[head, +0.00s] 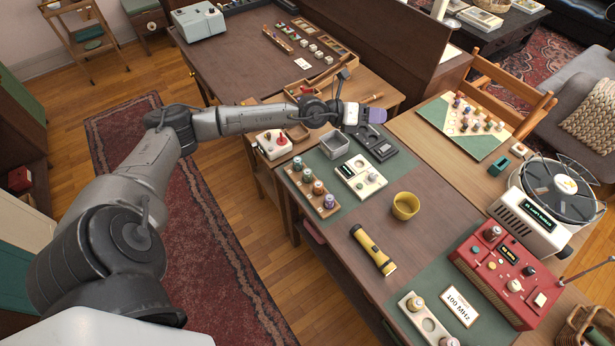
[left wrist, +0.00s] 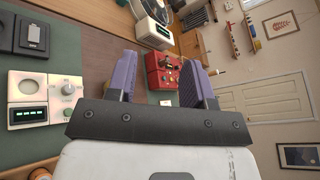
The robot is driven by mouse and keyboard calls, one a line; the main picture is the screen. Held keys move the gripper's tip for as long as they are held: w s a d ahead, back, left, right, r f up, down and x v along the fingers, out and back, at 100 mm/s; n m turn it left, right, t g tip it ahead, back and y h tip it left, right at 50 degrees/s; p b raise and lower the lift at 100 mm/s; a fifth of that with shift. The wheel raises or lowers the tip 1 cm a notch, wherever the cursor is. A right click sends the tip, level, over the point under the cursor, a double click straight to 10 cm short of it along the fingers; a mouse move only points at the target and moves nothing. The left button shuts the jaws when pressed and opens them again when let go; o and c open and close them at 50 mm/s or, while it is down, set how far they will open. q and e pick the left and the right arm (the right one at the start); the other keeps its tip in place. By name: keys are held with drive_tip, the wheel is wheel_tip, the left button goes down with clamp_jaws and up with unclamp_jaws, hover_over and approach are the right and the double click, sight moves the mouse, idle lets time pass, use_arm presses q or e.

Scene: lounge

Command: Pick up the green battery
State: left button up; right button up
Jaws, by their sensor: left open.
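A wooden rack (head: 312,192) on the near left part of the table holds several upright batteries with copper-coloured tops. A greenish one (head: 318,188) seems to stand among them, but they are too small to tell the colours surely. My left gripper (head: 374,113) reaches over the far end of the table, beyond and to the right of the rack. It is open with purple fingers, and they show apart and empty in the left wrist view (left wrist: 158,76). My right gripper is out of view.
A white device with a dial (head: 360,177), a grey bin (head: 334,144) and a dark charger-like tray (head: 373,143) stand close to the rack. A yellow bowl (head: 405,206), a flashlight (head: 373,250) and a red radio (head: 503,272) are farther right.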

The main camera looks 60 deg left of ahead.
use_arm(q)
drive_tip(key=s+a+f+m+g+y, duration=0.1)
drive_tip(key=s+a+f+g, duration=0.1)
drive_tip(key=f+g, duration=0.25)
drive_tip(key=s+a+f+m+g+y, duration=0.1)
drive_tip(key=s+a+f+g+y, duration=0.15)
drive_tip(key=f, duration=0.35)
drive_tip(key=n+g+y, duration=0.1)
drive_tip(key=g+y, duration=0.2)
drive_tip(key=g, duration=0.5)
hover_over(307, 171)
wheel_tip(307, 171, down, 5)
drive_tip(key=shift+n, duration=0.3)
drive_tip(key=f, duration=0.8)
drive_tip(key=shift+d+f+b, duration=0.2)
drive_tip(key=shift+f+b, duration=0.1)
drive_tip(key=shift+b, duration=0.1)
drive_tip(key=shift+a+f+b, duration=0.1)
drive_tip(key=shift+f+b, duration=0.2)
drive_tip(key=shift+f, duration=2.15)
drive_tip(key=c, duration=0.7)
drive_tip(key=shift+r, duration=0.1)
